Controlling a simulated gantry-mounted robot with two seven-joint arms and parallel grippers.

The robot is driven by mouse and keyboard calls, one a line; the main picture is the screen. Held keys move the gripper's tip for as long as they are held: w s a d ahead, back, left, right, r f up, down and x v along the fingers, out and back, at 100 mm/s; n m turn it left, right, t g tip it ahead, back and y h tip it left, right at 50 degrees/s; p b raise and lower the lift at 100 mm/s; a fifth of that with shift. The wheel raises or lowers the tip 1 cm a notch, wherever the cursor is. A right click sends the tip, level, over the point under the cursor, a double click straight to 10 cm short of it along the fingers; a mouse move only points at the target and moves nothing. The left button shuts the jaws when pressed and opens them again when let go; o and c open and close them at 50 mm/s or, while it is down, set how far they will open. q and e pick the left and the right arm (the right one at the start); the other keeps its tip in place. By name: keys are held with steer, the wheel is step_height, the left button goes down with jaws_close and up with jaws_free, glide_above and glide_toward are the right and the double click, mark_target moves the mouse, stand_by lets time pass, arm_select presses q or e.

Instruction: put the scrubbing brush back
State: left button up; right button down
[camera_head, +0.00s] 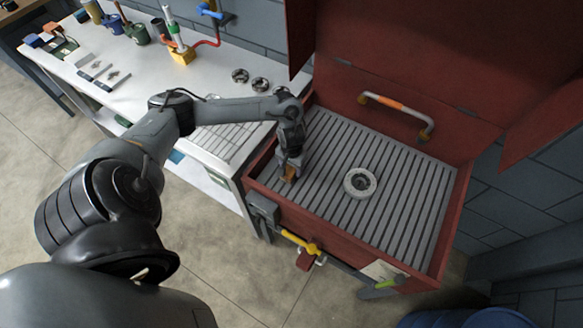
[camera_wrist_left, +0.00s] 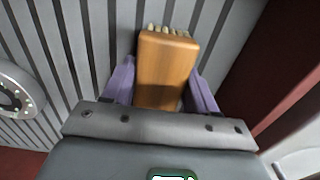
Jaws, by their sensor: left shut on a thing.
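The scrubbing brush (camera_wrist_left: 163,70) has an orange-brown wooden block with pale bristles at its far end. My left gripper (camera_head: 290,172) is shut on it, and the gripper's purple fingers (camera_wrist_left: 162,88) lie on both sides of the block in the left wrist view. In the head view the brush (camera_head: 289,175) shows small under the gripper, over the left part of the slatted grey floor of the red cabinet. Whether the bristles touch the slats I cannot tell. My right gripper does not show.
The red cabinet (camera_head: 448,222) has its lid raised, with an orange handle. A metal ring (camera_head: 360,183) lies on the slats right of my gripper. The white bench (camera_head: 150,75) at left holds a yellow-based stand (camera_head: 182,56), several rings and tools. The right slats are clear.

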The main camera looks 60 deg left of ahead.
arm_select(q)
steer(key=shift+f, duration=0.25)
steer(key=o, duration=1)
steer(key=shift+r, duration=0.1)
